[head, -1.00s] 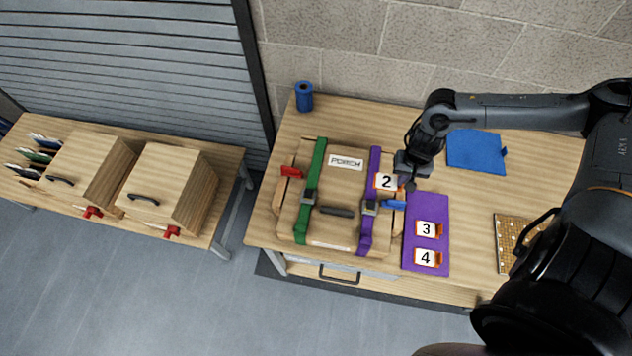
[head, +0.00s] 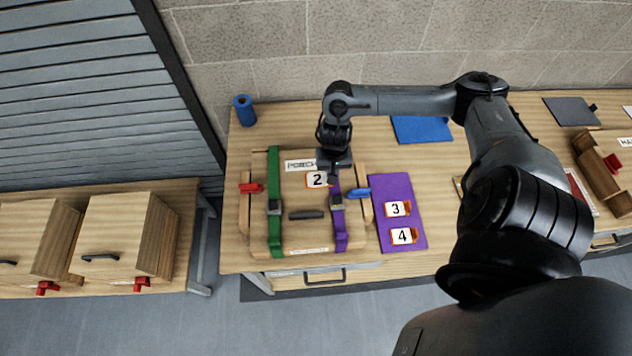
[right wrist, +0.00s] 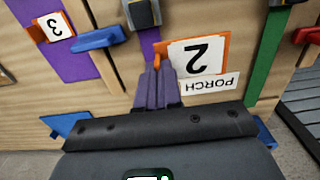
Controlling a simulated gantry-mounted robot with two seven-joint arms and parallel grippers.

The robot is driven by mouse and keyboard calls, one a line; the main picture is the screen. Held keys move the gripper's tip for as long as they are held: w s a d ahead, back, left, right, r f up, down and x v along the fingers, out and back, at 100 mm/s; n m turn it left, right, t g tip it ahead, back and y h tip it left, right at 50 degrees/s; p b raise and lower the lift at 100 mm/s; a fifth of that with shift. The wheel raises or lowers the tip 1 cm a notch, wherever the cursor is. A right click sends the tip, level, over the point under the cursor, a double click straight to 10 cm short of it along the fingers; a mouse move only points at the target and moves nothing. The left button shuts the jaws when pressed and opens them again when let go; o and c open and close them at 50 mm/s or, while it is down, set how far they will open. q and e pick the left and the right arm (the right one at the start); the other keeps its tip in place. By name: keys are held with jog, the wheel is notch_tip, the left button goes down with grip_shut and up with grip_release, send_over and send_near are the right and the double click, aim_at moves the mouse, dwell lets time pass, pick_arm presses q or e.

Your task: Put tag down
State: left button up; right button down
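The number 2 tag (head: 317,180), a white card in an orange holder, is held by my right gripper (head: 333,178) over the wooden case (head: 305,238). In the head view it lies left of the purple strap, just below the PORCH label (head: 300,165). In the right wrist view the dark fingers are closed at the orange edge of the tag (right wrist: 197,57), which covers part of the label (right wrist: 212,86). I cannot tell whether the tag touches the case. My left gripper is out of view.
Tags 3 (head: 396,209) and 4 (head: 402,236) lie on a purple mat (head: 388,184) right of the case. Green (head: 274,230) and purple (head: 340,241) straps with buckles cross the case. A blue cylinder (head: 244,110) stands behind left; a blue mat (head: 422,129) lies behind right.

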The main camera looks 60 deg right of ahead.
aim_at(316, 177)
jog(key=w+f, duration=0.1)
jog(key=w+a+f, duration=0.1)
jog(key=w, duration=0.2)
jog(key=shift+w+a+f, duration=0.2)
jog(key=shift+a+f, duration=0.2)
notch_tip(316, 177, down, 3)
jog(key=shift+f, duration=0.55)
jog(key=shift+f, duration=0.1)
jog(key=c, duration=1.3)
grip_release()
